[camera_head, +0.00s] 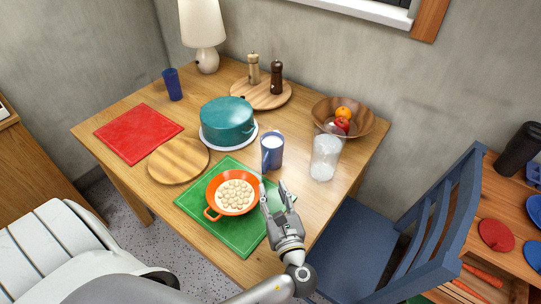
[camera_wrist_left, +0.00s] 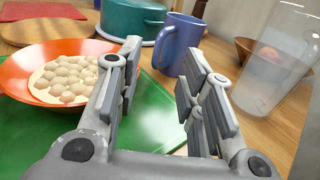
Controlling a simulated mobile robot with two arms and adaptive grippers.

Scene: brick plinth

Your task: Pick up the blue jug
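The blue jug (camera_head: 271,155) stands upright on the wooden table, with a white inside or content at its top. It also shows in the left wrist view (camera_wrist_left: 182,43), just beyond my fingers, with its handle toward the left. My left gripper (camera_head: 275,190) is open and empty, with its fingers pointing at the jug from the front. A gap lies between the fingertips and the jug. My right gripper is not in either view.
An orange bowl (camera_head: 218,201) of round pieces on a green mat (camera_head: 249,232) is close left of my gripper. A clear glass (camera_head: 323,160) stands right of the jug. A teal pot (camera_head: 227,125) is behind left. A blue chair (camera_head: 354,243) is at right.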

